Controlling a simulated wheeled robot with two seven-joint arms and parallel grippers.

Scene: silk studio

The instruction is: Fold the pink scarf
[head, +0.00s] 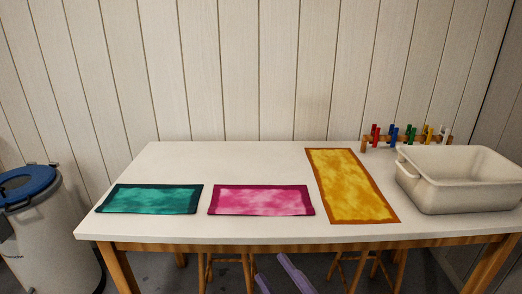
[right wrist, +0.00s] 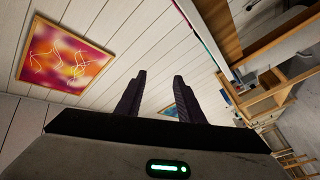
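The pink scarf (head: 262,200) lies flat on the white table (head: 240,165), near its front edge and left of the middle. It is a wide, short rectangle with a darker magenta border; I cannot tell how many layers it has. My right gripper (right wrist: 160,75) shows in the right wrist view with two dark fingers apart and nothing between them. In the head view, lavender parts of my right gripper (head: 284,276) show below the table's front edge, apart from the scarf. My left gripper is not in view.
A teal scarf (head: 150,200) lies left of the pink one, and a yellow scarf (head: 352,186) lies to its right. A white tub (head: 462,190) and a rack of coloured pegs (head: 404,139) stand at the right. A blue-lidded bin (head: 45,235) stands left of the table. The back middle is clear.

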